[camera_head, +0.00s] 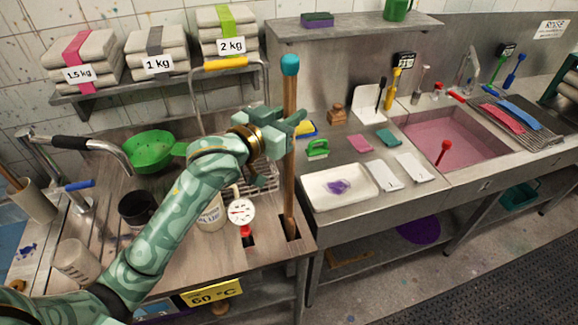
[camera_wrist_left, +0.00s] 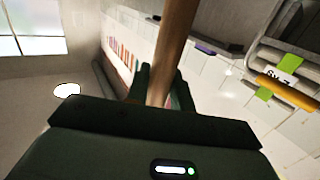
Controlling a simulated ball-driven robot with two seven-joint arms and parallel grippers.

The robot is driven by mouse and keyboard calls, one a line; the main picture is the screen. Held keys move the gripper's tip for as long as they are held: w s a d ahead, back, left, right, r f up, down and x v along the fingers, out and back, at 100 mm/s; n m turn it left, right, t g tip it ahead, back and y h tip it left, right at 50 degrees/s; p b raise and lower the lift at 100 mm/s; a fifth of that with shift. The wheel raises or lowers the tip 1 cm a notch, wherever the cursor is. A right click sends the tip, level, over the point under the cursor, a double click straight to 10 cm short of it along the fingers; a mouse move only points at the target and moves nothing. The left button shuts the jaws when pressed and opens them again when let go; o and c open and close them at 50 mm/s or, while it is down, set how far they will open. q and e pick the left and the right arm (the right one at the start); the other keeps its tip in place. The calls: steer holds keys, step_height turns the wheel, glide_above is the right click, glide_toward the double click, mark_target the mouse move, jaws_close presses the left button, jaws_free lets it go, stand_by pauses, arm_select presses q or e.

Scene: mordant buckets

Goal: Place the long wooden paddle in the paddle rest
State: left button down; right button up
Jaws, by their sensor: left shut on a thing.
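The long wooden paddle (camera_head: 290,180) stands nearly upright, with a blue knob at its top. My left gripper (camera_head: 290,126) is shut around its shaft in the upper part. The shaft (camera_wrist_left: 172,50) also shows between the fingers of my left gripper (camera_wrist_left: 162,92) in the left wrist view. The paddle's lower end is at a dark slot (camera_head: 283,220) near the right edge of the wooden bench top, which looks like the paddle rest. I cannot tell how far the end is inside the slot. My right gripper is not in view.
A dial thermometer (camera_head: 241,211) and a white bucket (camera_head: 211,215) stand just left of the paddle. A wire rack (camera_head: 262,178) lies behind it. A white tray (camera_head: 340,187) with purple stuff is to the right. A yellow-handled frame (camera_head: 225,63) is behind.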

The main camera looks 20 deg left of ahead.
arm_select(q)
step_height(320, 180, down, 13)
steer(key=b, duration=0.2)
steer(key=shift+f+b, duration=0.1)
steer(key=shift+b, duration=0.3)
steer(key=shift+f, duration=0.15)
steer(key=c, duration=1.2)
jaws_free()
steer(key=shift+r, duration=0.2)
glide_toward(286, 165)
steer(key=shift+s+a+r, duration=0.1)
steer(key=shift+s+a, duration=0.05)
steer(key=shift+s, duration=0.3)
